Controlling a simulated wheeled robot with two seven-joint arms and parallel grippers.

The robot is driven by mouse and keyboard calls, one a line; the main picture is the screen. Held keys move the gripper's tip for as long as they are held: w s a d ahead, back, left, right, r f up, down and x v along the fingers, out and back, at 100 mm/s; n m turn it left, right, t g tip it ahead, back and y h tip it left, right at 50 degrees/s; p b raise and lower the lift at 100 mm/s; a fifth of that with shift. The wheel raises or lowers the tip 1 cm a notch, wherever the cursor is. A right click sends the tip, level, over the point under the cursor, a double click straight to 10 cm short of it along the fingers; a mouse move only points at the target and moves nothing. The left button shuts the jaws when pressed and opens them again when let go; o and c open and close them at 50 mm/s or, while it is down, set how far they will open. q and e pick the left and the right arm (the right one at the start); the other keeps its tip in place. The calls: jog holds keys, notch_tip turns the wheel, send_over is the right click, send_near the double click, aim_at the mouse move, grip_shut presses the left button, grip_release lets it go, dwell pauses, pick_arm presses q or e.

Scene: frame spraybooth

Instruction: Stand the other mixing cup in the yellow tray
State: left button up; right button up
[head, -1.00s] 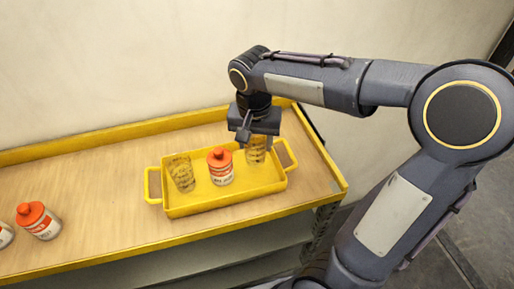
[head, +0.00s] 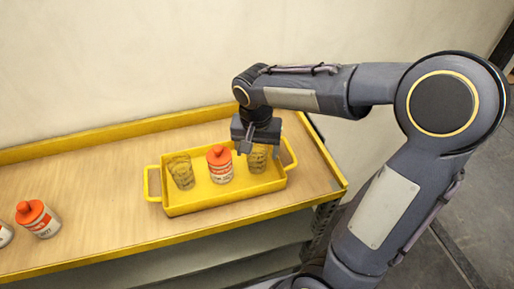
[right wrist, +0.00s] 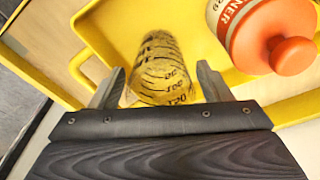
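The yellow tray (head: 225,203) sits on the wood-topped bench and also shows in the right wrist view (right wrist: 215,75). One clear mixing cup (head: 181,172) with dark markings stands at its left end. The other mixing cup (head: 258,160) is upright at the right end, inside the tray; it also shows in the right wrist view (right wrist: 163,78). My right gripper (head: 258,150) is open directly above and around this cup's upper part. In the right wrist view, its fingers (right wrist: 162,90) stand on either side of the cup, with gaps visible. My left gripper is out of view.
A white can with an orange cap (head: 220,166) stands in the tray between the cups. It is close beside my gripper in the right wrist view (right wrist: 262,30). Another orange-capped can (head: 38,220) is at the bench's left. Bare wood (head: 105,195) lies between.

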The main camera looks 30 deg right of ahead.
jog(key=shift+r, duration=0.1)
jog(key=shift+r, duration=0.3)
notch_tip(320, 180, up, 10)
jog(key=r, duration=0.1)
jog(key=s+a+f+n+t+y, duration=0.2)
jog(key=s+f+n, duration=0.1)
jog(key=s, duration=0.5)
jog(key=s+a+f+n+t+y, duration=0.2)
jog(key=s+f, duration=0.4)
jog(key=s, duration=0.3)
jog(key=shift+a+f+n+y, duration=0.2)
jog(key=shift+a+n+y, duration=0.15)
jog(key=shift+n, duration=0.15)
